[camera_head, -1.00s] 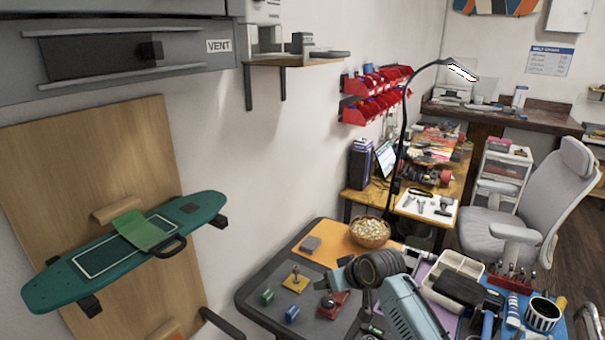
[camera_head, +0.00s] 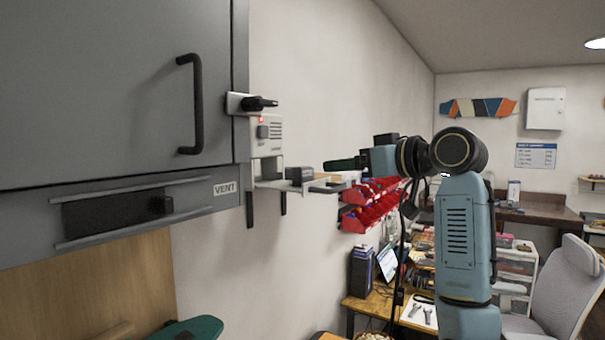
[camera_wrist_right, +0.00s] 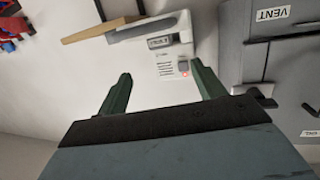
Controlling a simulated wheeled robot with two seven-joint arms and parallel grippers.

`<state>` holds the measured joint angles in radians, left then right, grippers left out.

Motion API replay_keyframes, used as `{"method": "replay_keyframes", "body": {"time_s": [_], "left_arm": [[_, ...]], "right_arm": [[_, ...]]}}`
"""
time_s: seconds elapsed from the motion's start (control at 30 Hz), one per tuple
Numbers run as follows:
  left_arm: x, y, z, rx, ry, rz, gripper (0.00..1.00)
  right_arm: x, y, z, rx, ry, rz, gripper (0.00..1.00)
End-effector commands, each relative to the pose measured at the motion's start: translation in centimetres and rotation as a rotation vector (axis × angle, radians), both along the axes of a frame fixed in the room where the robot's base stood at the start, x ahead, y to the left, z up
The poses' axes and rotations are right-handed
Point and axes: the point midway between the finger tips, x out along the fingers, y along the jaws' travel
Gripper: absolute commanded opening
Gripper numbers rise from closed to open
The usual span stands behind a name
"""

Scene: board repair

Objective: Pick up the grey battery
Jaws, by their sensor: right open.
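A small dark grey block (camera_head: 299,175), which may be the grey battery, sits on the small wall shelf beside a pale wall unit (camera_head: 266,140) with a red light. My right gripper (camera_head: 340,163) reaches in from the right above the shelf, its dark green fingers pointing left toward the unit. It looks clear of the block in the picture. In the right wrist view the two green fingers (camera_wrist_right: 162,88) are spread apart with nothing between them; the pale unit (camera_wrist_right: 160,62) shows beyond. My left gripper is not in view.
A desk and chair (camera_head: 565,290) are at lower right.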

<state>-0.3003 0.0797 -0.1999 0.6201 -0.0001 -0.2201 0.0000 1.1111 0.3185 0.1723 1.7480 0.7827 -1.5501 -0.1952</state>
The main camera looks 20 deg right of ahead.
Motion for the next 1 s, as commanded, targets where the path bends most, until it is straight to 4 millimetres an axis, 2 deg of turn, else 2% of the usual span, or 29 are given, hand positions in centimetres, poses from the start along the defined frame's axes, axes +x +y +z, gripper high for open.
{"method": "replay_keyframes", "body": {"time_s": [0.03, 0.2, 0.47, 0.7, 0.83, 1.0], "left_arm": [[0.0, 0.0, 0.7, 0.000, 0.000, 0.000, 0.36], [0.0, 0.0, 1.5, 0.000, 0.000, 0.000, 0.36], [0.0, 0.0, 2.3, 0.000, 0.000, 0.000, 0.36], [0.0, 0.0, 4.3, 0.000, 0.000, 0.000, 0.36], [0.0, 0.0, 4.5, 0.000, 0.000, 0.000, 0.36], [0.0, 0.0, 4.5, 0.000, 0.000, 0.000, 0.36]], "right_arm": [[1.0, 0.6, 0.1, 0.003, 0.005, 0.004, 0.68], [3.5, 1.7, -0.3, 0.003, 0.002, 0.002, 0.68], [5.2, 2.5, -0.7, 0.001, 0.003, 0.001, 0.68], [8.2, 4.0, -0.9, 0.002, 0.003, 0.002, 0.68], [9.1, 4.4, -1.2, 0.000, 0.001, 0.000, 0.68], [9.2, 4.4, -1.3, -0.001, 0.001, -0.001, 0.68]]}}
